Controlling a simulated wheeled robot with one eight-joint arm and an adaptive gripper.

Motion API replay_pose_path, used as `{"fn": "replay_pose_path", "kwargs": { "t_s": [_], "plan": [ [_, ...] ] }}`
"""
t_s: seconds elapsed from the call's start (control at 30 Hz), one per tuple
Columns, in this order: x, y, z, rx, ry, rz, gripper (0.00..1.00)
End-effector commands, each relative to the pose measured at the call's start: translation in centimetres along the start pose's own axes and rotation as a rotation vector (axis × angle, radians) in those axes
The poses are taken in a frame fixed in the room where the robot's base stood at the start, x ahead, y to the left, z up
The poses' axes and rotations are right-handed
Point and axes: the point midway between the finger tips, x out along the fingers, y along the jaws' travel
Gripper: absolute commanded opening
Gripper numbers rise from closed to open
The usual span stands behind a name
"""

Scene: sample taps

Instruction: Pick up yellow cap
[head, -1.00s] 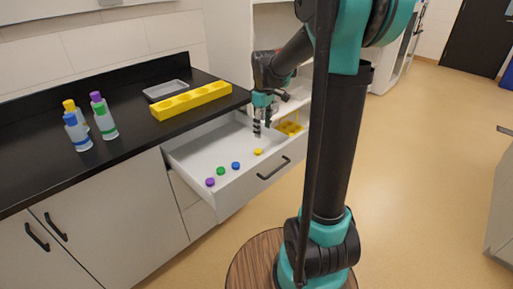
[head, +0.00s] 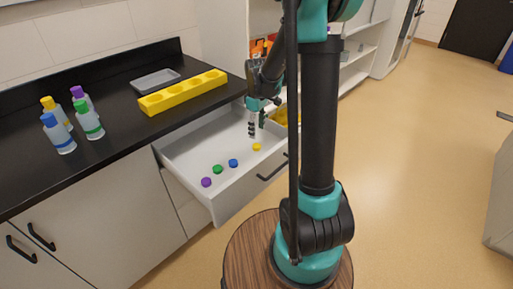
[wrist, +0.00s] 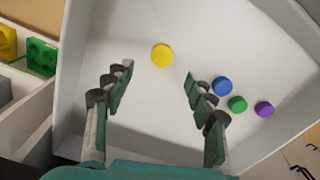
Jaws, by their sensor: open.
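The yellow cap (head: 257,147) lies on the floor of the open white drawer (head: 190,152), near its front wall. In the wrist view the yellow cap (wrist: 162,55) sits just beyond my fingertips, roughly midway between them. My gripper (head: 257,133) hangs over the drawer beside the yellow cap; in the wrist view my gripper (wrist: 157,75) has its two fingers spread apart with nothing between them. A blue cap (wrist: 222,86), a green cap (wrist: 237,104) and a purple cap (wrist: 264,109) lie in a row to the right of the yellow cap.
The drawer walls surround the caps. On the black counter stand several bottles with coloured caps (head: 88,119), a yellow rack with holes (head: 185,92) and a grey tray (head: 155,81). Yellow and green blocks (wrist: 40,57) sit outside the drawer at the left of the wrist view.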

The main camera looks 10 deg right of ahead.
Motion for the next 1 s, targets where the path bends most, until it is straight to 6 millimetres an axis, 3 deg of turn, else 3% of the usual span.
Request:
{"fn": "replay_pose_path", "kwargs": {
  "t_s": [0.1, 0.37, 0.7, 1.0],
  "plan": [
    [1.7, 0.0, 0.0, 0.000, 0.000, 0.000, 0.56],
    [3.3, -0.1, 0.0, 0.000, 0.000, 0.000, 0.56],
    [7.5, -0.2, -0.1, 0.000, 0.000, 0.000, 0.56],
    [7.9, -0.2, -0.1, 0.000, 0.000, 0.000, 0.56]
  ]
}}
